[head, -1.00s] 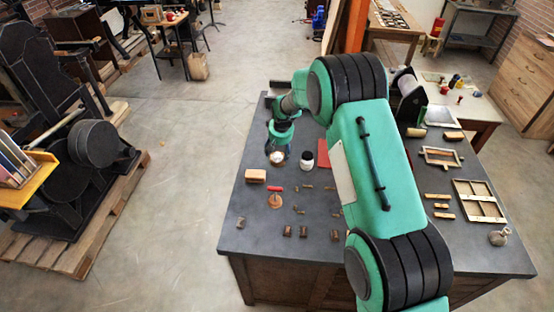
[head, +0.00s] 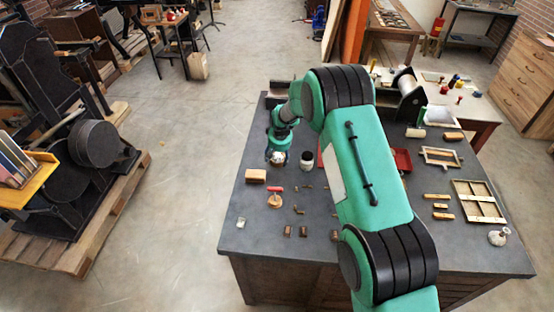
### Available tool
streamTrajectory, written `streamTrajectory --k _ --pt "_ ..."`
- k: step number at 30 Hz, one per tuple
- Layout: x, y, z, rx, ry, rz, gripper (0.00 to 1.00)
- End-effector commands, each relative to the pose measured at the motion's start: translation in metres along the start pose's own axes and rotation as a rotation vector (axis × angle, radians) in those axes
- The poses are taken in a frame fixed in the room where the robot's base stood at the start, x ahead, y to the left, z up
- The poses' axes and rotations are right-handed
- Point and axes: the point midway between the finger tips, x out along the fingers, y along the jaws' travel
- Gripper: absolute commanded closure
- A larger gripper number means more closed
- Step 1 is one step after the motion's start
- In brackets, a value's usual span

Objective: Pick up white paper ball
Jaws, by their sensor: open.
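A small whitish ball (head: 277,157), which looks like the white paper ball, sits near the far left part of the dark tabletop. My gripper (head: 278,158) points down right at it, with dark fingers about its sides. The fingers are small here and partly cover the ball; I cannot tell whether they touch it. The gripper is open.
A jar with a dark lid (head: 307,161) stands close to the right of my gripper. A wooden block (head: 256,176) and a red-handled tool (head: 275,198) lie nearer. Wooden frames (head: 478,201) lie on the right. My arm hides the table's middle.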

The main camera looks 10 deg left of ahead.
Motion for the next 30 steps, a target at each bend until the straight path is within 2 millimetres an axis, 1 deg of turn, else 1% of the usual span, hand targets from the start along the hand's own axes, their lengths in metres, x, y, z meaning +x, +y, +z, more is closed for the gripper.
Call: streamTrajectory --k 5,20,21,24,26,30 --pt "0.0061 -0.0001 -0.0005 0.000 0.001 0.000 0.35" --pt "0.0063 0.0000 -0.0005 0.000 0.001 0.000 0.35" --pt "0.0063 0.0000 -0.0005 0.000 0.001 0.000 0.37" --pt "0.0062 0.0000 -0.0006 0.000 0.001 0.000 0.55" --pt "0.0062 0.0000 -0.0005 0.000 0.001 0.000 0.65" --pt "0.0063 0.0000 -0.0005 0.000 0.001 0.000 0.66"
